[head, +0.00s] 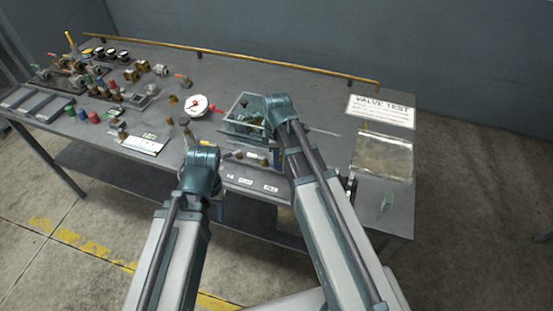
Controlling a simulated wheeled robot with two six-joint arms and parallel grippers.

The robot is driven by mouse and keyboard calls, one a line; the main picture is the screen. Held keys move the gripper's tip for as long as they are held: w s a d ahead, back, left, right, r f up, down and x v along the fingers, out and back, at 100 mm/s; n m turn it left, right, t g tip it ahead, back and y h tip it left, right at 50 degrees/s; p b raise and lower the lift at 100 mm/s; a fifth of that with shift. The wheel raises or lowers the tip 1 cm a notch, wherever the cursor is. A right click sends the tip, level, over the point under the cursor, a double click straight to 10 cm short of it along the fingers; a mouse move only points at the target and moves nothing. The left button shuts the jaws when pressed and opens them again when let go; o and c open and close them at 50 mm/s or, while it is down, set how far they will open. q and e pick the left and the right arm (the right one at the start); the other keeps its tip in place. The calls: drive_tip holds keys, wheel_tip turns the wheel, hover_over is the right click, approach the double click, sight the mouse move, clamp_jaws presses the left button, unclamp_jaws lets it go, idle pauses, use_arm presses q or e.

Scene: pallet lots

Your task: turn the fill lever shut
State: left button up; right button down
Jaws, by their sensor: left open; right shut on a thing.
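A small red lever handle (216,110) sticks out to the right of a round white gauge (197,105) with a red needle; I cannot tell for sure that it is the fill lever. A clear-walled tank (236,116) stands right of it. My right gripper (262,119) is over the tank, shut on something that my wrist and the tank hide. My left gripper (190,143) is open near the bench's front, left of the tank, close to a small brass fitting (184,121). Its fingertips are mostly hidden.
A brass pipe (230,58) runs along the bench's back edge. A VALVE TEST sign (381,111) and a pale tray (382,157) are at the right. Valves, coloured caps and grey bins (47,107) crowd the left. Bench space behind the gauge is clear.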

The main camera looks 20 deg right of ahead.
drive_tip(key=shift+w+d+m, duration=0.15)
drive_tip(key=shift+w+m, duration=0.1)
drive_tip(key=shift+m, duration=0.55)
drive_tip(key=shift+w+d+m, duration=0.15)
drive_tip(key=shift+w+m, duration=0.1)
drive_tip(key=shift+m, duration=0.55)
drive_tip(key=c, duration=0.8)
unclamp_jaws()
drive_tip(key=shift+c, duration=0.2)
